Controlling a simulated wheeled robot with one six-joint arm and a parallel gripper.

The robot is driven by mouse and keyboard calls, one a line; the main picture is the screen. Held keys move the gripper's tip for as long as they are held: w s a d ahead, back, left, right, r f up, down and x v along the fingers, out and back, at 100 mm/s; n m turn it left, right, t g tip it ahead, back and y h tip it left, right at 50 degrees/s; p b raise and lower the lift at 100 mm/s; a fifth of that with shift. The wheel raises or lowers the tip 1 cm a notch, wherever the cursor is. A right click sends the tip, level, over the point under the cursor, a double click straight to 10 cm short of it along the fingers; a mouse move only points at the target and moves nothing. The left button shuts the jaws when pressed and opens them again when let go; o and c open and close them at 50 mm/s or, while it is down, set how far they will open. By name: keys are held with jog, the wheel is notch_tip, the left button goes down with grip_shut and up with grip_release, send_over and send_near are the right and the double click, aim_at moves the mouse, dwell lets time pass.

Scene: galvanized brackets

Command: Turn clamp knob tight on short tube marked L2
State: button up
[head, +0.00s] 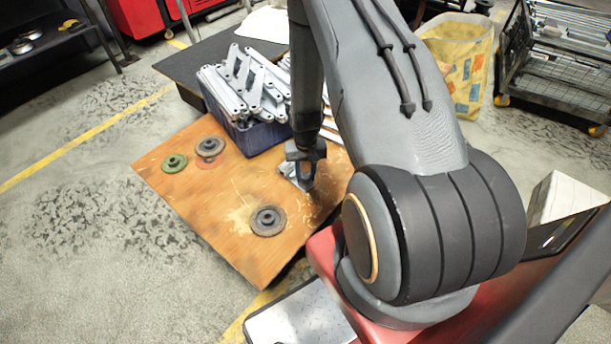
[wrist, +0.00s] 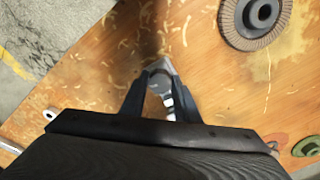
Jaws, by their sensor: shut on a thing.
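My gripper (head: 306,182) is low over the wooden board, at its right side in the head view. In the wrist view my gripper (wrist: 160,80) has its two dark fingers closing on a small, partly hidden piece, which I take to be the clamp knob (wrist: 160,84). A pale grey metal part (wrist: 158,66) shows just beyond the fingertips. In the head view, light metal (head: 288,170) shows beside the fingers on the board. The short tube and its L2 mark cannot be made out; the fingers cover much of this spot.
The wooden board (head: 220,200) bears a dark abrasive disc (head: 268,221), another grey disc (head: 210,147) and a green disc (head: 174,163). A blue crate (head: 262,138) full of galvanized brackets (head: 240,85) stands behind my gripper. The board's front left is clear.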

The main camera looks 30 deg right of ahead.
jog(key=m, duration=0.9)
jog(key=shift+m+b, duration=0.3)
jog(key=shift+m, duration=0.1)
jog(key=m, duration=0.3)
jog(key=shift+m, duration=0.4)
jog(key=o, duration=0.7)
jog(key=shift+m, duration=0.3)
jog(key=shift+o, duration=0.9)
jog(key=shift+r+p, duration=1.75)
jog(key=shift+r, duration=1.35)
